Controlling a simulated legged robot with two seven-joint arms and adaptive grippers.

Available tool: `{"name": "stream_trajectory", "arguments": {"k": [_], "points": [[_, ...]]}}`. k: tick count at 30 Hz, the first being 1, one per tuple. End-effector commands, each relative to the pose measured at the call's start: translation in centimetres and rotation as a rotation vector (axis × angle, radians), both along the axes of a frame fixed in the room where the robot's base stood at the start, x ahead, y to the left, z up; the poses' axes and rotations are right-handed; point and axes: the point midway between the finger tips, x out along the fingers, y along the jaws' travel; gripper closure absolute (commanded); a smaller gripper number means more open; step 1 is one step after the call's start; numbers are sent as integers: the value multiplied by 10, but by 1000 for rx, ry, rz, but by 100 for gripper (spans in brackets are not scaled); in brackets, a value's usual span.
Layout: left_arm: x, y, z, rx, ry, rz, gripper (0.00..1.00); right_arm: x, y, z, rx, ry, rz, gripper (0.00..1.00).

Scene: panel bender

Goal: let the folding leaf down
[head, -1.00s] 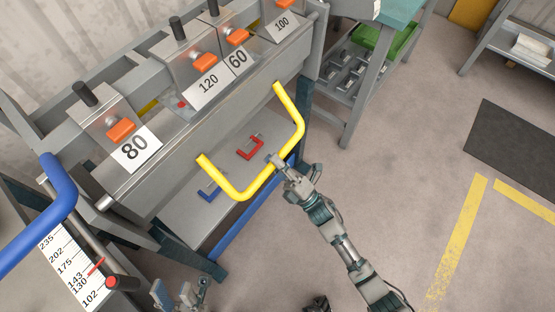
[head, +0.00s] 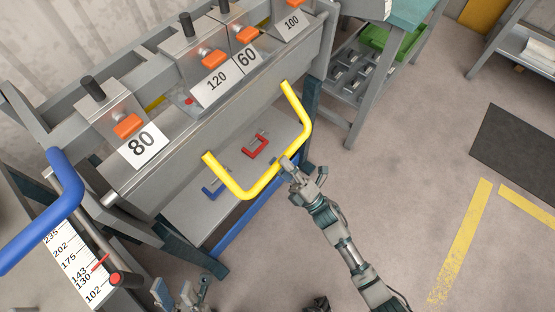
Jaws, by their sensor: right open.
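The folding leaf (head: 232,118) is the grey panel along the front of the bender, with a yellow U-shaped handle (head: 246,193) standing out from it. My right gripper (head: 304,166) is at the handle's lower right part, its fingers spread. One fingertip overlaps the yellow bar in the picture; whether it touches cannot be told. My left gripper (head: 181,292) is low at the bottom edge, away from the handle, with its fingers apart and partly cut off by the frame.
Number blocks marked 80 (head: 142,145), 120 and others stand along the bender's top. A red clamp (head: 255,146) and a blue clamp (head: 214,189) lie on the shelf below. A blue bar handle (head: 66,190) and a scale (head: 72,262) are at left.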

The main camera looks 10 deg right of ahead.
Motion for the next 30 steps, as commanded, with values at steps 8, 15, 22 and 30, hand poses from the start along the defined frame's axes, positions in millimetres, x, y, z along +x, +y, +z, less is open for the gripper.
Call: {"name": "stream_trajectory", "arguments": {"k": [8, 15, 22, 30], "points": [[1, 0, -1, 1, 2, -1, 60, -39, -28, -38, -3, 6, 0, 50], [1, 0, -1, 1, 2, -1, 60, -62, -46, -59, -3, 4, 1, 50], [1, -1, -1, 2, 2, -2, 60, -67, -50, -63, -4, 4, 1, 50], [5, -1, -3, 2, 6, -2, 60, -67, -49, -63, -5, 3, 1, 50]]}}
